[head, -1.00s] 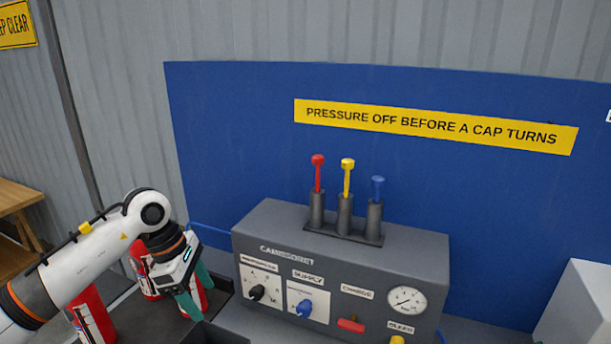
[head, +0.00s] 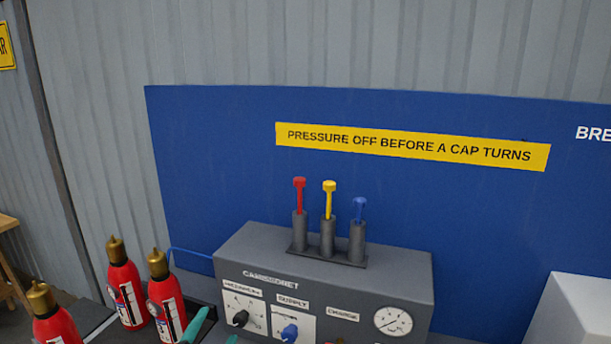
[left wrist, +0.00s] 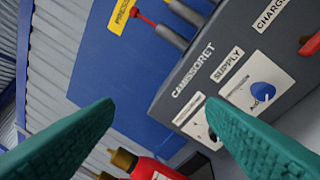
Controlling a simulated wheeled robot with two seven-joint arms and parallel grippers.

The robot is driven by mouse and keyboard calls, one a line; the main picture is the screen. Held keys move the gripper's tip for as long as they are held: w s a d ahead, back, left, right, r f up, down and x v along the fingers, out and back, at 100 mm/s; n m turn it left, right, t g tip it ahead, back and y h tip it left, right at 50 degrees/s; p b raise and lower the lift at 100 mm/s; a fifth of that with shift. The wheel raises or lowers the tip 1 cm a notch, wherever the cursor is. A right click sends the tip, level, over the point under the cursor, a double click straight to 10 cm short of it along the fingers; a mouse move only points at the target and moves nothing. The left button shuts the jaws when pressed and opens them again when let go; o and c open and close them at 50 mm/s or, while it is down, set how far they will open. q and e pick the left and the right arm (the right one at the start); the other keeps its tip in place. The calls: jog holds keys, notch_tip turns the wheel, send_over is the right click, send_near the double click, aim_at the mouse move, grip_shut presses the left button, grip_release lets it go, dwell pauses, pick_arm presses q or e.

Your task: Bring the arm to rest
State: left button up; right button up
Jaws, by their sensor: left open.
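My left gripper (head: 208,331) shows only as teal fingertips at the bottom edge of the head view, in front of the grey control box (head: 375,285). In the left wrist view its two teal fingers (left wrist: 165,135) are spread wide with nothing between them. The box's labelled face, with a blue supply knob (left wrist: 262,92), lies beyond the fingers, and a red extinguisher (left wrist: 150,168) shows low between them. The rest of my left arm is out of the head view. My right gripper is in neither view.
Red extinguishers with brass tops (head: 126,290) stand at the lower left, close to the left fingertips. Red, yellow and blue keys stand in a holder (head: 328,250) on the box. A white box (head: 575,315) is at the right. A blue panel (head: 210,170) stands behind.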

pick_arm(q)
jog(key=s+a+f+n+g+y, duration=0.2)
jog(key=s+f+n+g, duration=0.25)
jog(key=f, duration=0.25)
jog(key=s+a+f+n+g+y, duration=0.1)
jog(key=s+a+f+n+g, duration=0.2)
jog(key=s+f, duration=0.35)
jog(key=s+f+n+g, duration=0.2)
jog(key=s+f+g, duration=0.2)
jog(key=s, duration=0.3)
jog(key=s+f+n+g, duration=0.2)
jog(key=s+f+g, duration=0.1)
jog(key=s, duration=0.4)
notch_tip(320, 180, down, 29)
jog(key=s+g+b, duration=0.1)
jog(key=s+g, duration=0.1)
jog(key=s+a+f+g+b, duration=0.1)
jog(key=s+a+f, duration=0.1)
jog(key=s+f, duration=1.3)
jog(key=shift+s+a+f+m, duration=0.25)
jog(key=shift+s+a+m, duration=0.1)
jog(key=shift+m, duration=0.1)
